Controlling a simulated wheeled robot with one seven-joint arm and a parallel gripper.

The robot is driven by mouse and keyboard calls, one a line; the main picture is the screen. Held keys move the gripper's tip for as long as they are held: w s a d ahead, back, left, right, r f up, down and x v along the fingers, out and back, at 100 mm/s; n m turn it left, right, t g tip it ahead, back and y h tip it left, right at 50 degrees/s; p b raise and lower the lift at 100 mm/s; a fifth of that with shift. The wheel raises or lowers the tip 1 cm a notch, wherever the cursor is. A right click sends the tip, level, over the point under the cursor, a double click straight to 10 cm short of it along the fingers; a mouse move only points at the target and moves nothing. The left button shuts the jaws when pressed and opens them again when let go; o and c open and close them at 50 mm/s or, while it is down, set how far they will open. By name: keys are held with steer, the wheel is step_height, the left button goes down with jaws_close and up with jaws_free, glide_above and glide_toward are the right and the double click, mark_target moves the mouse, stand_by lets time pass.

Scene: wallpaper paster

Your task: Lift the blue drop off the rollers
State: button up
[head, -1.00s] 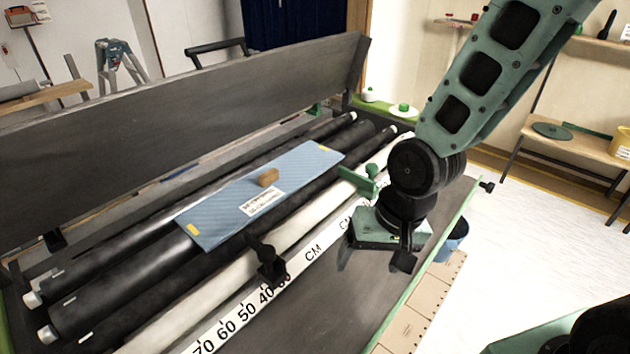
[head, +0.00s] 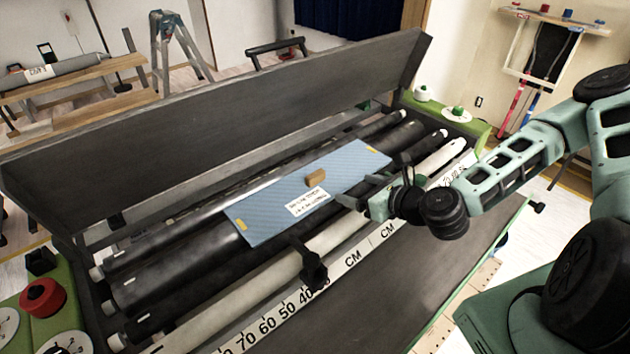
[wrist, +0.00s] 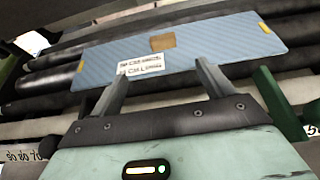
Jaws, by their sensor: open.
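The blue drop (head: 275,209) is a flat light-blue panel with a small wooden block (head: 315,178) on top, a white label and yellow marks at its ends. It lies across the dark rollers (head: 168,283). My gripper (head: 357,191) is at the near right side of the drop, its jaws pointing toward it. In the wrist view the drop (wrist: 215,45) lies ahead of my gripper (wrist: 163,82); its two fingers are spread and empty, with the label and block showing between and beyond them. I cannot tell whether a fingertip touches the drop's near edge.
A dark bracket (head: 312,268) stands up close to the drop's near side. A tall dark board (head: 220,130) rises behind the rollers. A red knob (head: 42,298) is at lower left.

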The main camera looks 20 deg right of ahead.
steer(key=p, duration=0.2)
glide_toward(316, 174)
steer(key=x, duration=0.4)
steer(key=shift+a+f, duration=0.1)
steer(key=shift+f, duration=0.05)
steer(key=p+x, duration=0.2)
steer(key=x, duration=0.3)
steer(key=shift+w+f, duration=0.2)
steer(key=shift+w, duration=0.15)
steer(key=c, duration=1.1)
steer(key=shift+c, duration=0.2)
steer(key=shift+r, duration=0.15)
